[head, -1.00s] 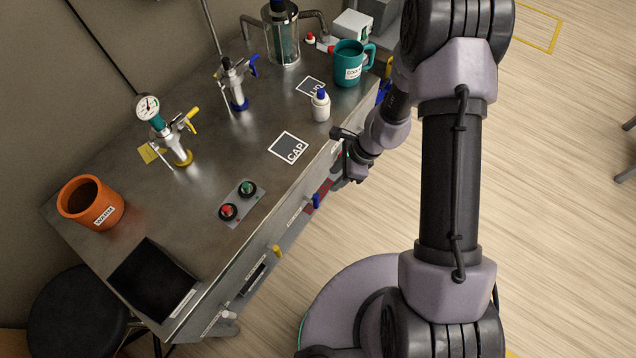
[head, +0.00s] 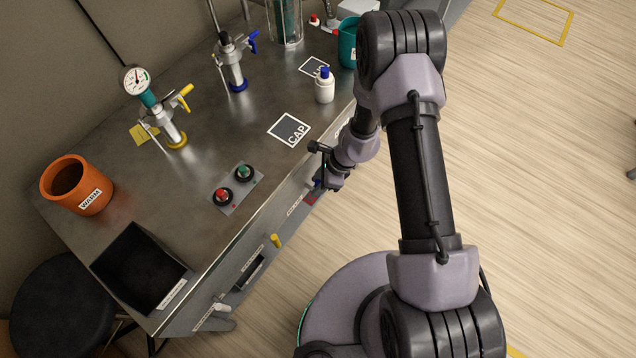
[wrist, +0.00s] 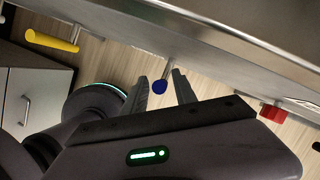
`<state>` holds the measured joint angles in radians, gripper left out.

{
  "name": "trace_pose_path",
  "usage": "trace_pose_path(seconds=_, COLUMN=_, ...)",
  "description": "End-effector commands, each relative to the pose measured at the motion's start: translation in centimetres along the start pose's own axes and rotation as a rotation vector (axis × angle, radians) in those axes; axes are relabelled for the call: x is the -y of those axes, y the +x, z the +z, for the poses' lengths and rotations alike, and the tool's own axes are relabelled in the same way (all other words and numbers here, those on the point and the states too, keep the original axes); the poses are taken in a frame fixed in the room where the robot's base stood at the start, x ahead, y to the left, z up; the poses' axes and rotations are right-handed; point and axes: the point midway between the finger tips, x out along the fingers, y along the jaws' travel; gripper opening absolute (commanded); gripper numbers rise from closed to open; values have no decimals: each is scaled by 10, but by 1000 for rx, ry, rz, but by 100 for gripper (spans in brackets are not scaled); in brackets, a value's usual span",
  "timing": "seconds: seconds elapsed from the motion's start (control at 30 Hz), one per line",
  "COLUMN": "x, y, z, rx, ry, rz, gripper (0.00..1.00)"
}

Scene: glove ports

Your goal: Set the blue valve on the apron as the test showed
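The blue valve handle (wrist: 160,87) sticks out on a thin metal stem from the bench's front apron (wrist: 220,40). In the wrist view it shows as a round blue end between my two spread fingers. My gripper (wrist: 160,90) is open, with a gap on each side of the handle and no clear contact. In the head view my gripper (head: 326,178) is at the apron and hides most of the blue valve (head: 318,184). I cannot tell the valve's exact turn from here.
A yellow valve (head: 276,240) sits along the apron; it also shows in the wrist view (wrist: 52,40). A red valve (wrist: 273,113) is on the other side. On the bench are a button box (head: 234,188), an orange mug (head: 77,185) and a white bottle (head: 324,86).

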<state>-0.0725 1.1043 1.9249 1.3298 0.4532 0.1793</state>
Motion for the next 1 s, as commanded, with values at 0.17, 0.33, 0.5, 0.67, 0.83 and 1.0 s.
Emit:
trace_pose_path(seconds=0.17, x=0, y=0, z=0, rx=0, ry=0, rz=0, gripper=0)
trace_pose_path(seconds=0.33, x=0, y=0, z=0, rx=0, ry=0, rz=0, gripper=0)
trace_pose_path(seconds=0.5, x=0, y=0, z=0, rx=0, ry=0, rz=0, gripper=0)
trace_pose_path(seconds=0.67, x=0, y=0, z=0, rx=0, ry=0, rz=0, gripper=0)
trace_pose_path(seconds=0.83, x=0, y=0, z=0, rx=0, ry=0, rz=0, gripper=0)
trace_pose_path(seconds=1.0, x=0, y=0, z=0, rx=0, ry=0, rz=0, gripper=0)
